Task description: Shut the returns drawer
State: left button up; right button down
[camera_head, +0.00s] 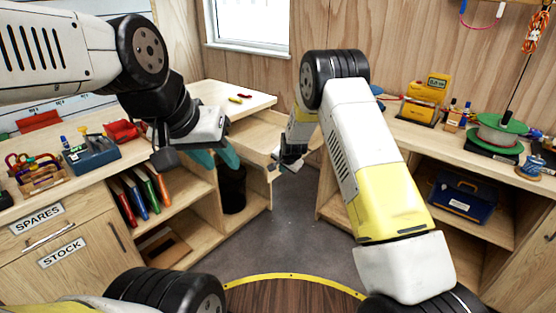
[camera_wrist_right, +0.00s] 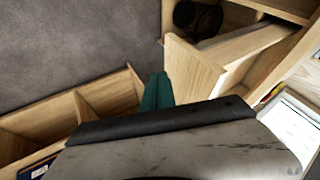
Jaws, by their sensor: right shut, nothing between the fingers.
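The pulled-out drawer (camera_head: 252,139) of pale wood juts from the back-left counter in the head view; no label on it is readable. In the right wrist view its wooden front panel (camera_wrist_right: 192,72) stands just right of my fingers. My right gripper (camera_head: 277,168) is beside the drawer's front end; its teal fingers (camera_wrist_right: 157,90) are together and empty. I cannot tell whether they touch the panel. My left gripper (camera_head: 216,158) hangs before the left counter, its teal fingers apart and empty, overlapping the drawer's left part in the picture.
A black bin (camera_head: 232,188) stands below the drawer. The left counter holds a blue-grey box (camera_head: 91,155) and shelved binders (camera_head: 146,192). The right cabinet (camera_head: 333,204) holds a blue case (camera_head: 461,197). Grey floor (camera_head: 290,215) between the counters is clear.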

jog(key=w+a, duration=0.1)
jog(key=w+a+f, duration=0.2)
jog(key=w, duration=0.1)
jog(key=shift+a, duration=0.3)
jog(key=shift+a, duration=0.1)
